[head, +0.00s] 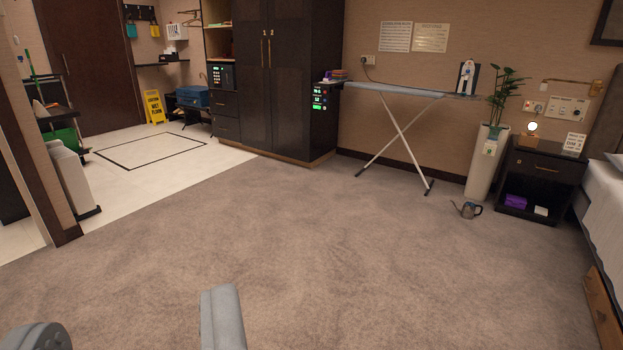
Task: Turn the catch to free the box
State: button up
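Grey parts of my own arm show at the bottom left edge. I cannot make out my gripper's fingertips or whether they are open or shut. No catch can be made out at this distance. Two box-like things are in view, both far off. A blue case (193,97) rests on a dark low rack beside the wardrobe. A small purple box (516,201) lies in the open lower shelf of the dark nightstand (541,166), beside a small white item. I cannot tell which box has a catch.
Carpet (330,240) is clear ahead. A dark wardrobe (285,80) stands at the back. An ironing board (410,91), a tall planter (487,165) and a watering can (468,209) stand right. A bed (608,205) is far right. A yellow floor sign (153,107) stands on the tiles.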

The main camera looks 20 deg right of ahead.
aim_at(601, 317)
jog(key=i+l+z, duration=0.25)
jog(key=z, duration=0.2)
jog(key=i+z, duration=0.95)
jog(key=i+j+z, duration=0.15)
jog(key=i+z, duration=0.15)
jog(key=z, duration=0.15)
jog(key=i+l+z, duration=0.3)
jog(key=i+z, duration=0.15)
jog(key=i, duration=0.15)
jog(key=i+l+z, duration=0.1)
jog(key=i+z, duration=0.35)
jog(key=i, duration=0.15)
